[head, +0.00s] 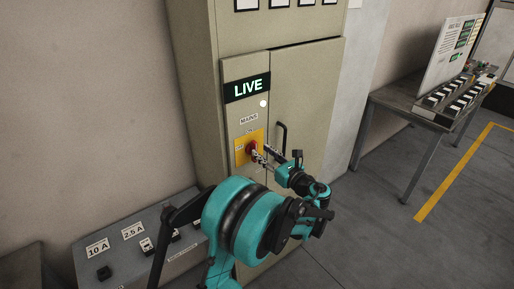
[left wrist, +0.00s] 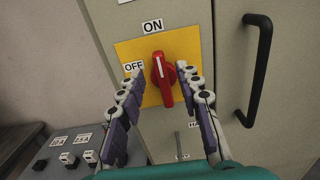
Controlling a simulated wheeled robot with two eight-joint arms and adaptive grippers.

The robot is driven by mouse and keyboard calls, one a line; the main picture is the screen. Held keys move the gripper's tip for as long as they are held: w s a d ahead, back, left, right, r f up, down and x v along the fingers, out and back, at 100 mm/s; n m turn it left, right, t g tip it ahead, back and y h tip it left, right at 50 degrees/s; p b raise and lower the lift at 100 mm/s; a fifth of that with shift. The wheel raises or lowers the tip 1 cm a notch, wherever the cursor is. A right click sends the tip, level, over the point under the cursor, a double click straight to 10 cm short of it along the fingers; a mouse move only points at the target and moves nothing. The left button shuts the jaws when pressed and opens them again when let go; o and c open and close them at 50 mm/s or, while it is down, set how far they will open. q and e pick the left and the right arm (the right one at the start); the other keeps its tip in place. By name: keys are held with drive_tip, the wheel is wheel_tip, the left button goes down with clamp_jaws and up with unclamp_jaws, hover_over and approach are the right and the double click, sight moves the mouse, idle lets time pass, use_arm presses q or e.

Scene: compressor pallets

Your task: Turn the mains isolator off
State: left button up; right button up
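The mains isolator is a red rotary knob (head: 252,147) on a yellow plate (head: 240,157) on the cabinet front. In the left wrist view the knob (left wrist: 162,80) stands nearly upright, its white mark toward the ON label (left wrist: 152,26); the OFF label (left wrist: 133,67) is to its left. My left gripper (head: 260,154) is in front of the knob. In the left wrist view its spread fingers (left wrist: 160,73) lie either side of the knob, and I cannot tell whether they touch it. A lit LIVE sign (head: 247,87) is above. My right gripper is out of view.
A black door handle (left wrist: 257,70) stands out from the cabinet (head: 308,90) just right of the gripper. A grey box (head: 120,262) with fuse labels sits low at the left. A bench (head: 402,104) with a board stands at the right, with clear floor before it.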

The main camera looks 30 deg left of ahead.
sight(256, 147)
use_arm(q)
drive_tip(key=x, duration=0.4)
clamp_jaws()
